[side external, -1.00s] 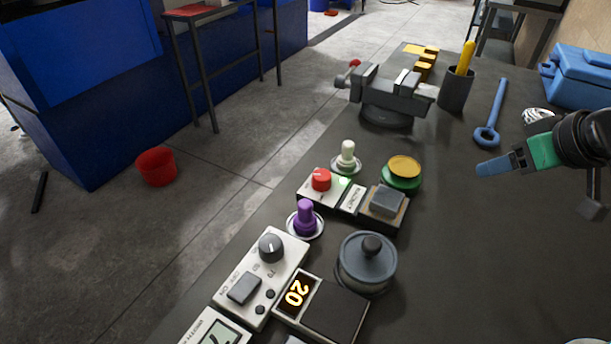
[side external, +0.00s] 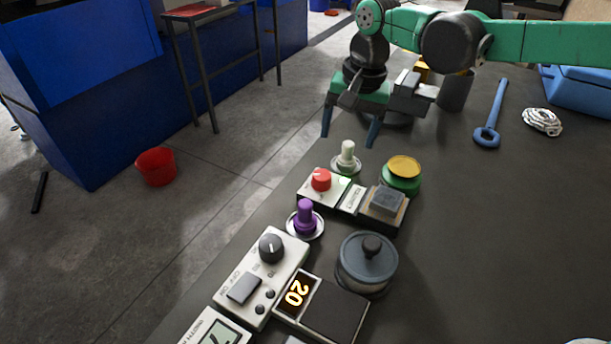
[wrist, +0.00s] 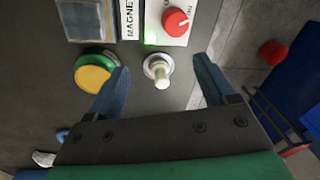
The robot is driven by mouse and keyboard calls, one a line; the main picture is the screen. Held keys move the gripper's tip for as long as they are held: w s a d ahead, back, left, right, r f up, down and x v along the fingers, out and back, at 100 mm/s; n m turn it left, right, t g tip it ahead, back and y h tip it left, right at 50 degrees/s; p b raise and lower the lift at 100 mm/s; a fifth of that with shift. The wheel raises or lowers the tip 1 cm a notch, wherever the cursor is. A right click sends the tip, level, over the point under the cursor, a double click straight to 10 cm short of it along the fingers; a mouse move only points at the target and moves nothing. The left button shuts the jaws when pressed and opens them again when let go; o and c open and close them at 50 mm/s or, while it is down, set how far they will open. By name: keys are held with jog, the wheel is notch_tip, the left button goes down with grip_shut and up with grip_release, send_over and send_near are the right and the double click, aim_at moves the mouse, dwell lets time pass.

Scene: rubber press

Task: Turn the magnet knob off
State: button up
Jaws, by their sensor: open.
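The magnet knob (side external: 321,180) is a red dial on a small white panel, with a lit green light beside it. In the wrist view, the red knob (wrist: 176,21) shows a white pointer mark near the lettering "ON", and the label "MAGNET" stands at its left. My gripper (side external: 348,141) is open and empty, its two blue fingers pointing down behind the white-topped toggle (side external: 346,156). In the wrist view, my gripper (wrist: 160,75) has its fingers spread on either side of that toggle, apart from it. The red knob lies beyond the fingertips, not between them.
A yellow-topped green button (side external: 403,170) and a grey square block (side external: 387,200) are right of the panel. A purple knob (side external: 305,212) and a lidded round pot (side external: 367,262) stand nearer. A vise (side external: 410,97) is behind my gripper. The bench's right side is largely clear.

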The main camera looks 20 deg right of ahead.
aim_at(323, 175)
jog(key=shift+m+g, duration=0.4)
jog(key=shift+g, duration=0.1)
jog(key=a+f, duration=0.3)
jog(key=shift+w+f, duration=0.2)
jog(key=shift+w, duration=0.2)
jog(key=shift+w+a+f, duration=0.1)
jog(key=shift+f, duration=1.35)
jog(key=shift+a+f, duration=0.1)
jog(key=shift+f, duration=1.3)
grip_shut()
